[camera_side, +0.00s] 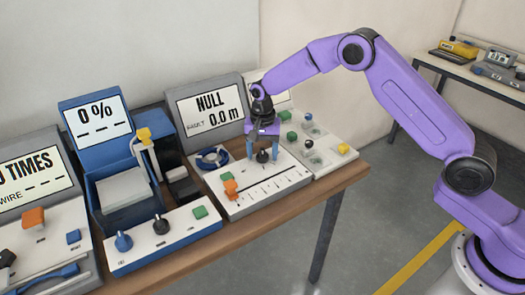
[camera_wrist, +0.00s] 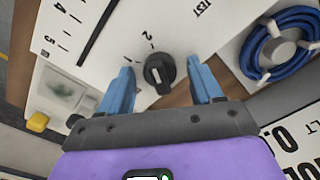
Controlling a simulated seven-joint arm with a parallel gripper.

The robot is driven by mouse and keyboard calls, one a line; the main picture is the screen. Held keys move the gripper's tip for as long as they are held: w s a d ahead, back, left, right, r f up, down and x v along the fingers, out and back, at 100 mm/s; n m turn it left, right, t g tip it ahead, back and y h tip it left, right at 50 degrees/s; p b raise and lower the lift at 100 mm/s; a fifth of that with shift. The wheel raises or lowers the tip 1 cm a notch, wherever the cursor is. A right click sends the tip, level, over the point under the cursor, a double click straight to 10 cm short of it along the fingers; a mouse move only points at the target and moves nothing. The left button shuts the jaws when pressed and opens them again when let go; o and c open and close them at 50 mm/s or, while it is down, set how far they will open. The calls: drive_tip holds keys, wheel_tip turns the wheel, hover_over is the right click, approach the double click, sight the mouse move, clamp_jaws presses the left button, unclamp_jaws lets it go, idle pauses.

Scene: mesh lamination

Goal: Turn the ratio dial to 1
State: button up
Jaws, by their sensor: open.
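The ratio dial is a black knob (camera_side: 262,156) on the white sloping panel of the NULL unit. In the wrist view the dial (camera_wrist: 159,72) has a pale pointer line, with a printed 2 and tick marks near its upper left edge. I cannot tell exactly which mark the pointer meets. My gripper (camera_side: 262,151) is above the panel, fingers pointing down. It is open, with one blue finger on each side of the dial and a visible gap to the knob on both sides in the wrist view.
An orange slider (camera_side: 231,188) and green button (camera_side: 226,177) sit left of the dial. A coiled blue cable (camera_side: 212,157) lies behind them. The NULL display (camera_side: 209,106) stands close behind my gripper. A blue 0 % unit (camera_side: 97,118) is to the left.

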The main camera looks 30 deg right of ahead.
drive_tip(key=c, duration=1.1)
drive_tip(key=shift+o, duration=0.2)
drive_tip(key=shift+n, duration=0.4)
drive_tip(key=n, duration=1.1)
drive_tip(key=shift+n, duration=0.3)
drive_tip(key=o, duration=1.1)
drive_tip(key=shift+c, duration=0.2)
